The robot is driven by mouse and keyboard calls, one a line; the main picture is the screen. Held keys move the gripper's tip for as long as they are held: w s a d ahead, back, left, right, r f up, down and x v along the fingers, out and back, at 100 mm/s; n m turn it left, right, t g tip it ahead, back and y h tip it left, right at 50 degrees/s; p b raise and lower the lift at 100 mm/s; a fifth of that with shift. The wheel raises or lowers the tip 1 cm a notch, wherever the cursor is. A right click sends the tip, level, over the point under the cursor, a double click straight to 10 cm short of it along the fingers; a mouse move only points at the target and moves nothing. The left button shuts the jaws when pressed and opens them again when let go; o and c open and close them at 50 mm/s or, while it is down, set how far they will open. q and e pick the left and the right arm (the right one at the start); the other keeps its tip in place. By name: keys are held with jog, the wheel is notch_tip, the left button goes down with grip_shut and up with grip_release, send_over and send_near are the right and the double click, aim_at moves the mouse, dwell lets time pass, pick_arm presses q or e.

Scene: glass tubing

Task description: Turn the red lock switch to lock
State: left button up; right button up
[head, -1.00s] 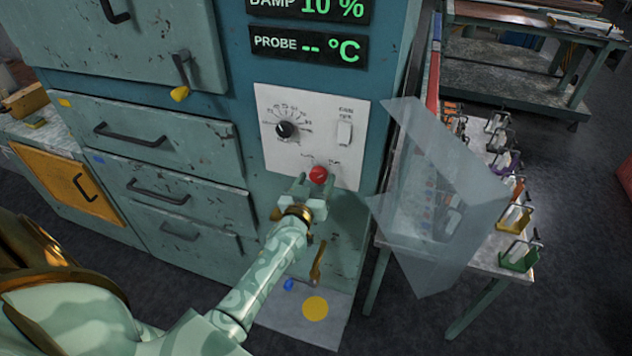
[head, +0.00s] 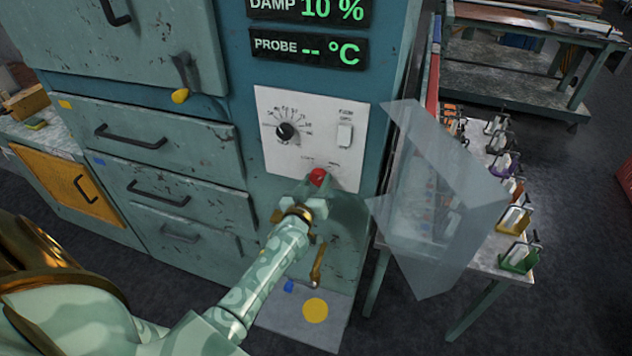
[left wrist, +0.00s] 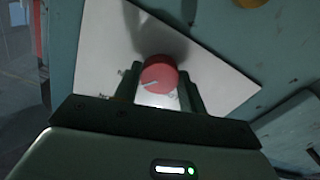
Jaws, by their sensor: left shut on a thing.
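The red lock switch (head: 317,178) is a round knob low on the white control panel (head: 272,150) of the teal cabinet. My left gripper (head: 311,188) is at the knob, its fingers on either side of it. In the left wrist view the knob (left wrist: 159,75) sits between the two fingers (left wrist: 160,88), and a pale pointer line shows on its face. The fingers are shut on the knob. Small labels beside it are partly covered and too small to read. My right gripper is not in view.
A black dial (head: 286,132) and a white rocker switch (head: 345,135) sit above on the panel. A clear bent sheet (head: 430,215) stands out to the right, near a table with several coloured clamps. Drawers (head: 160,192) are at left.

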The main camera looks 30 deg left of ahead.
pick_arm(q)
jog(key=n+p, duration=0.1)
jog(key=n, duration=0.7)
jog(key=shift+n+p, duration=0.4)
jog(key=n, duration=0.4)
jog(key=shift+n, duration=2.1)
jog(key=o, duration=1)
jog(key=v, duration=1.6)
jog(key=shift+s+d+r, duration=0.1)
jog(key=shift+s+d, duration=0.05)
jog(key=shift+d, duration=0.05)
